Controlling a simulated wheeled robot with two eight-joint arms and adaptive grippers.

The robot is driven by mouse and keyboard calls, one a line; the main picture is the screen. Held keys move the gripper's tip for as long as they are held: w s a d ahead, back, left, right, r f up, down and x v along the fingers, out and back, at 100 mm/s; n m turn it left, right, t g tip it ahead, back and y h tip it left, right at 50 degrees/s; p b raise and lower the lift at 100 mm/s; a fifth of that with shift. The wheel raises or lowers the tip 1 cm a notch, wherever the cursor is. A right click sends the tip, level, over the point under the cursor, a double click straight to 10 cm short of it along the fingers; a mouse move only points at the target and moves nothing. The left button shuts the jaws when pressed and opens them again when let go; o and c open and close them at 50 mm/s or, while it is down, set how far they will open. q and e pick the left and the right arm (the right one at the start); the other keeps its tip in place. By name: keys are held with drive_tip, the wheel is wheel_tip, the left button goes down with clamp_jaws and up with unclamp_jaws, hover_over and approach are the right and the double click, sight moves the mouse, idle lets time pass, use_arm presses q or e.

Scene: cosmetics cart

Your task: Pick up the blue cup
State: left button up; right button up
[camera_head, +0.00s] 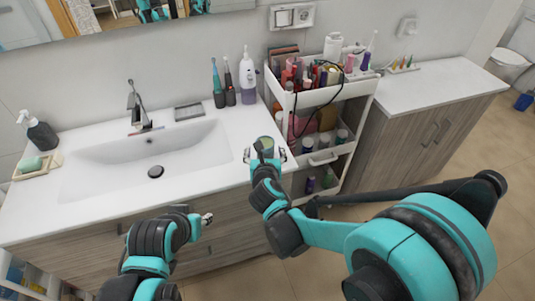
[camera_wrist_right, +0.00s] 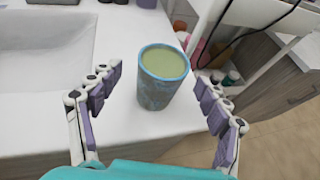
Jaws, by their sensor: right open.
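The blue cup (camera_wrist_right: 160,92) stands upright on the white counter near its front edge. Its inside looks pale green in the right wrist view. My right gripper (camera_wrist_right: 158,78) is open, with one finger on each side of the cup and visible gaps between. In the head view, my right gripper (camera_head: 264,154) is over the counter's front edge and partly hides the cup (camera_head: 266,142). My left gripper (camera_head: 206,218) is low in front of the drawers, away from the cup; its jaw opening is not clear.
A white cart (camera_head: 322,158) full of bottles stands close to the right of the cup, with a black cable over it. The sink basin (camera_head: 150,160) lies left. Two toothbrush-like items and a white bottle (camera_head: 247,77) stand behind. Bare counter surrounds the cup's left side.

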sight(265, 142)
drive_tip(key=b+x, duration=0.1)
drive_tip(key=x, duration=0.3)
drive_tip(key=shift+d+f, duration=0.15)
drive_tip(key=shift+f, duration=0.1)
drive_tip(key=shift+r, duration=0.1)
drive_tip(key=shift+c, duration=0.7)
drive_tip(key=c, duration=1.3)
drive_tip(key=shift+r, duration=0.2)
drive_tip(key=shift+r+p, duration=0.95)
drive_tip(key=shift+r, duration=0.9)
drive_tip(key=shift+s+d+r+p, duration=0.8)
drive_tip(key=shift+s+d+r, duration=0.35)
drive_tip(key=shift+s+d, duration=0.2)
drive_tip(key=shift+s+d+r+p, duration=0.75)
drive_tip(key=shift+s+d+r, duration=0.35)
drive_tip(key=shift+s+d, duration=0.25)
drive_tip(key=shift+s+d+r+p, duration=0.8)
drive_tip(key=shift+s+d+r, duration=0.35)
drive_tip(key=shift+s+d, duration=0.25)
